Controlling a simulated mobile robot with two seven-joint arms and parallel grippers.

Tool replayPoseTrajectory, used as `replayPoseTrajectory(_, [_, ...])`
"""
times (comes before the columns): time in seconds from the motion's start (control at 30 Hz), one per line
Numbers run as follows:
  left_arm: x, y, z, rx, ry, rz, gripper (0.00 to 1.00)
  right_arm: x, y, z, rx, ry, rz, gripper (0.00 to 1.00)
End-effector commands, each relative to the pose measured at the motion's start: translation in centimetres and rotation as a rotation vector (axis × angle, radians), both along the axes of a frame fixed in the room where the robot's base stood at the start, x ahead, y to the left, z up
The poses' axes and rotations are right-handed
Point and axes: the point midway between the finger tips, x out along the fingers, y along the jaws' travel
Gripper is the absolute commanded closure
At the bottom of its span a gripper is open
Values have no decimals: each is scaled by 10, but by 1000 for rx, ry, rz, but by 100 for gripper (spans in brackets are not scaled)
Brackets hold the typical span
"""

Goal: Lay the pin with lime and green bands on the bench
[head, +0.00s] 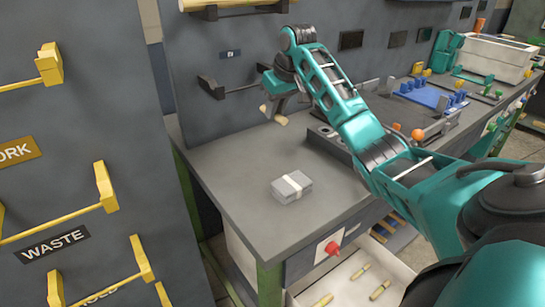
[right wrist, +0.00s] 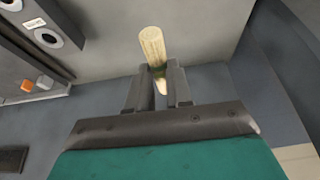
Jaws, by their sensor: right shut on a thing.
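The pin (right wrist: 152,44) is pale wood and is held crosswise to my right gripper's fingers. A dark green band shows between the fingertips in the right wrist view; I cannot make out a lime band. My right gripper (right wrist: 158,82) is shut on the pin, with one end of it sticking out beyond the fingers. In the head view the pin's pale end (head: 281,119) shows below my right gripper (head: 273,108), over the back part of the grey bench (head: 225,180). The pin appears clear of the bench top. My left gripper is not in view.
A grey block with a pale band (head: 292,187) lies on the bench. A dark slotted fixture (head: 325,138) and a blue fixture (head: 425,94) stand to the right. An open drawer (head: 350,285) below holds several pins. The bench's left part is clear.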

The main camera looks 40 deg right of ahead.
Motion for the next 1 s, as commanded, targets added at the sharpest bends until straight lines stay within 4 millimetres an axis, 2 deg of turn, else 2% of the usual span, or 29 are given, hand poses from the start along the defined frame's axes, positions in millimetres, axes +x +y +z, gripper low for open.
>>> replayPoseTrajectory(0.03, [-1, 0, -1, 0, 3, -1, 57, -1, 0, -17, 1, 6, 0, 100])
replayPoseTrajectory(0.1, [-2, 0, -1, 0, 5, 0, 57, -1, 0, -36, 2, 6, 0, 100])
replayPoseTrajectory(0.33, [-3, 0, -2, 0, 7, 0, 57, -1, 0, -90, 1, 2, 0, 100])
replayPoseTrajectory(0.57, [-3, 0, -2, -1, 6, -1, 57, 0, 0, -112, 1, 0, -1, 100])
replayPoseTrajectory(0.8, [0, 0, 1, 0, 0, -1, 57, 0, 0, -145, 1, 1, 0, 100])
replayPoseTrajectory(1.0, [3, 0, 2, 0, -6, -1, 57, 0, 0, -151, 0, -2, 0, 100])
